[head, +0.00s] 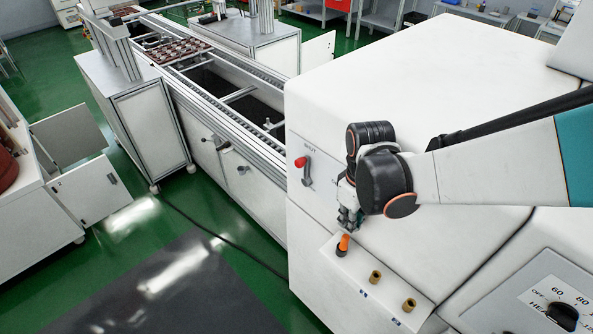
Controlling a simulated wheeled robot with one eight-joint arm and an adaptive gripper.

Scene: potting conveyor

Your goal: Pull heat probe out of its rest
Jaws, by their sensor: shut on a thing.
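The heat probe (343,243) shows as a small orange handle at the left end of a white sloped ledge (362,268) on the front of the big white machine. My gripper (347,222) is right above it, pointing down, with its fingers shut on the upper end of the probe. The fingers hide the top of the probe. The lower end of the probe is at the ledge, and I cannot tell how deep it sits in its rest.
Two brass-coloured sockets (376,276) sit to the right on the same ledge. A red-knobbed lever (301,163) is on the machine's left face. A dial panel (560,312) is at the lower right. A conveyor (225,75) runs behind, left. Green floor is open at left.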

